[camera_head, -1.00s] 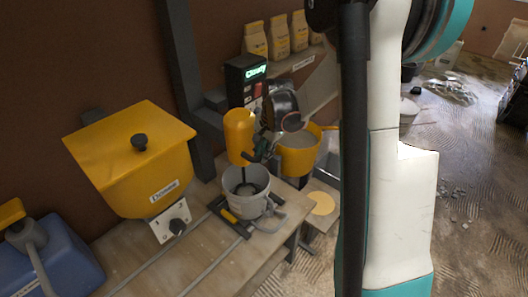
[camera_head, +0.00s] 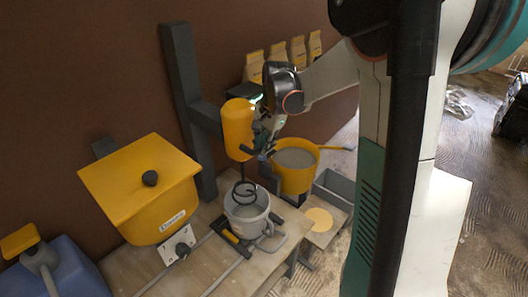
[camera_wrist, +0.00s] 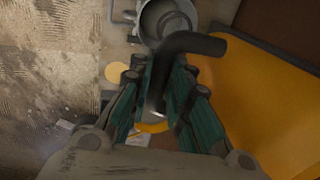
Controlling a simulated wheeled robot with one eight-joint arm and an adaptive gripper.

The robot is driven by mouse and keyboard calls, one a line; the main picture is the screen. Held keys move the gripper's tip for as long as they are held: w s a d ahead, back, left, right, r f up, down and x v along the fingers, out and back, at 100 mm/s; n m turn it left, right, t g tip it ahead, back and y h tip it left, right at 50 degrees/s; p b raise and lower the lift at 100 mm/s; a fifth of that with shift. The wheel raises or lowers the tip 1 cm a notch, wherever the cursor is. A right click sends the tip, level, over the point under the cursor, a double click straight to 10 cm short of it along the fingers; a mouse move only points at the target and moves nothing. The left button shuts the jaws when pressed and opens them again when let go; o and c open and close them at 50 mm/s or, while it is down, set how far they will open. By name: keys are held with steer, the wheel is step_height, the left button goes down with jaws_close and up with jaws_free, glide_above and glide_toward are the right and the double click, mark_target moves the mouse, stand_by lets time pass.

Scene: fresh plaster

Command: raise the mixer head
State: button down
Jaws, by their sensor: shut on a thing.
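The mixer head (camera_head: 238,128) is a yellow cylinder beside a dark upright post (camera_head: 187,100), with a spiral paddle (camera_head: 245,193) hanging below it. The paddle's coil shows at and above the rim of the grey bucket (camera_head: 246,222); its lowest part cannot be made out. My gripper (camera_head: 264,145) is at the right side of the head. In the wrist view, my teal fingers (camera_wrist: 166,100) are shut on a dark bent handle (camera_wrist: 195,44). The yellow surface of the head fills the right of that view.
A yellow hopper (camera_head: 140,190) and a blue container (camera_head: 62,270) stand at left. A yellow pan of grey mix (camera_head: 296,178) is right of the bucket, close to my gripper. Yellow bags (camera_head: 278,52) line the back wall. A grey crate (camera_head: 333,190) is at right.

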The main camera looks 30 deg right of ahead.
step_height(320, 180, up, 3)
steer(key=shift+r+p, duration=0.15)
steer(key=shift+p, duration=0.4)
steer(key=shift+w, duration=0.15)
steer(key=shift+r, duration=0.1)
steer(key=c, duration=1.5)
jaws_free()
steer(key=r, duration=0.4)
steer(key=s+r, duration=0.1)
steer(key=r, duration=0.2)
steer(key=s+r, duration=0.1)
steer(key=r, duration=0.3)
steer(key=shift+s+d+r, duration=0.15)
steer(key=shift+d+r, duration=0.2)
steer(key=shift+d, duration=0.05)
steer(key=shift+a, duration=0.1)
